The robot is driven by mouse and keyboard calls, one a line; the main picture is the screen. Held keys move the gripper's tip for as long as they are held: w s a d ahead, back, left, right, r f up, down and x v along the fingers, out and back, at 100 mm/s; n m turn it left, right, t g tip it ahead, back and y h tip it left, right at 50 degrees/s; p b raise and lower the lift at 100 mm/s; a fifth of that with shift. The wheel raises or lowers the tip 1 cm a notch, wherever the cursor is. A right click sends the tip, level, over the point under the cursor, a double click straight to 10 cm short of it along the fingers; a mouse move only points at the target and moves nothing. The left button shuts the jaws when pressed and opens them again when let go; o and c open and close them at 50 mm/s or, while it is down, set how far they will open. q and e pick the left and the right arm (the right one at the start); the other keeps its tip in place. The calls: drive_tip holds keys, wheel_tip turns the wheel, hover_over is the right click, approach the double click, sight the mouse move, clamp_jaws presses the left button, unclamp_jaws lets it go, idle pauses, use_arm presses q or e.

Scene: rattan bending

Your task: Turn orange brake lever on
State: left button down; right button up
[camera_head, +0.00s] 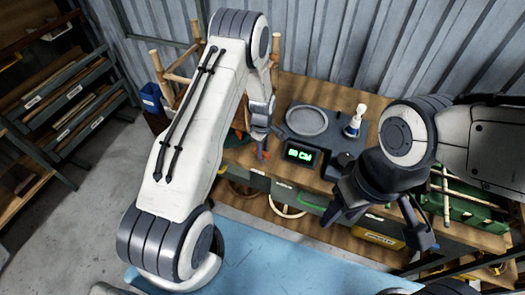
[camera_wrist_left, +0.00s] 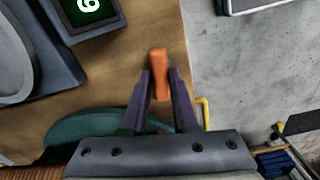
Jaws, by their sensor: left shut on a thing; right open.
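The orange brake lever (camera_wrist_left: 160,62) stands out between the two dark fingers of my left gripper (camera_wrist_left: 161,78) in the left wrist view. The fingers are shut on it, one at each side, near the edge of the wooden table (camera_wrist_left: 125,85). In the head view my left gripper (camera_head: 261,152) is at the table's left front, and the lever is mostly hidden by it. My right gripper (camera_head: 377,226) is open and empty, with its fingers spread, over the table's front right.
A dark device with a green display (camera_head: 300,155) and a round grey plate (camera_head: 306,120) sits right of my left gripper. A white bottle (camera_head: 355,121) stands on it. Green crates (camera_head: 465,207) are at the right. Shelves (camera_head: 70,100) are at the far left.

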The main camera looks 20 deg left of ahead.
use_arm(q)
drive_tip(key=m+b, duration=0.1)
drive_tip(key=m, duration=0.2)
drive_tip(key=shift+m+b, duration=0.3)
drive_tip(key=shift+b, duration=0.05)
drive_tip(key=m+b, duration=0.1)
drive_tip(key=m, duration=0.3)
drive_tip(key=shift+m+b, duration=0.3)
drive_tip(key=shift+b, duration=0.1)
drive_tip(key=m+b, duration=0.1)
drive_tip(key=m, duration=0.3)
drive_tip(key=shift+m+b, duration=0.45)
drive_tip(key=shift+m, duration=1.35)
drive_tip(key=shift+r, duration=0.1)
drive_tip(key=shift+w, duration=0.1)
drive_tip(key=c, duration=0.7)
unclamp_jaws()
wheel_tip(320, 180, up, 10)
drive_tip(key=shift+r+b, duration=0.2)
drive_tip(key=shift+b, duration=0.75)
